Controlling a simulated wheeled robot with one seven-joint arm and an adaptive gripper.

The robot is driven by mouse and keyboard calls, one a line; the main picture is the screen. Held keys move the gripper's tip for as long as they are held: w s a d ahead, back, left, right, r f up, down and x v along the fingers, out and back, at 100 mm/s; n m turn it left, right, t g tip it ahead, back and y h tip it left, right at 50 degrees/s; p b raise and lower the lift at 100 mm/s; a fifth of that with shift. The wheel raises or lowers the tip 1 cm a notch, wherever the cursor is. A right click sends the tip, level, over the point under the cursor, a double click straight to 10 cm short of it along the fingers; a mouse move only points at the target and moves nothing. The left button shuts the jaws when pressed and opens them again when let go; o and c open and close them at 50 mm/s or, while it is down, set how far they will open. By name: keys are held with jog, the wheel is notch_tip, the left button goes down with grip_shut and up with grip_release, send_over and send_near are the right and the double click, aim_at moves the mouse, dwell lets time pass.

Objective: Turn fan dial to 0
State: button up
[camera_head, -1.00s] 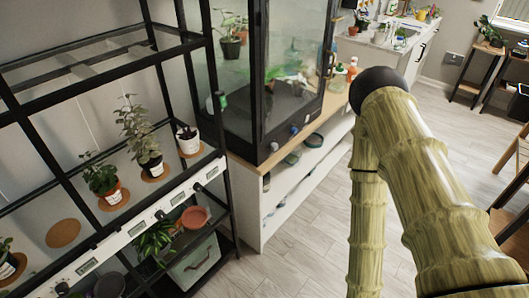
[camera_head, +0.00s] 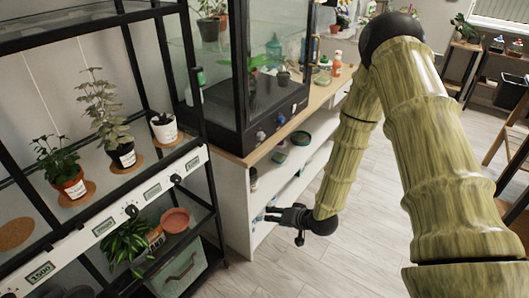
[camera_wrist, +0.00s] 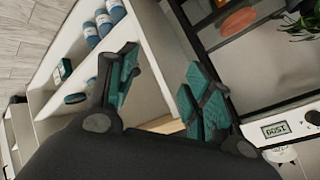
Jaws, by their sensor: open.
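The glass cabinet (camera_head: 228,141) has a black base with small round dials on its front, one nearer (camera_head: 260,136) and one farther (camera_head: 281,119). Their markings are too small to read, and I cannot tell which is the fan dial. My gripper (camera_head: 270,213) is below the cabinet, in front of the white shelf unit, apart from the dials. In the wrist view its teal-padded fingers (camera_wrist: 160,85) are spread and empty. The cabinet dials do not show clearly there.
The black plant rack (camera_head: 206,147) stands at left, with a white rail of displays (camera_head: 103,226) and black knobs (camera_head: 131,211). The wrist view shows a display (camera_wrist: 276,128) and blue-lidded jars (camera_wrist: 103,22). The white shelf unit (camera_head: 236,205) is close behind the gripper. Floor (camera_head: 300,262) is clear.

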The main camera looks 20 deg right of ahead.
jog(key=w+d+r+t+y+b, duration=0.1)
jog(key=w+d+r+t+b, duration=0.15)
jog(key=w, duration=0.25)
jog(key=w+d+r+t+y+b, duration=0.1)
jog(key=w+r+b, duration=0.2)
jog(key=w, duration=0.3)
jog(key=t+y+b, duration=0.3)
jog(key=b, duration=0.3)
send_near(263, 137)
jog(key=shift+g, duration=0.25)
jog(key=b+x, duration=0.1)
jog(key=x, duration=0.8)
jog(key=shift+r, duration=0.2)
jog(key=c, duration=1.1)
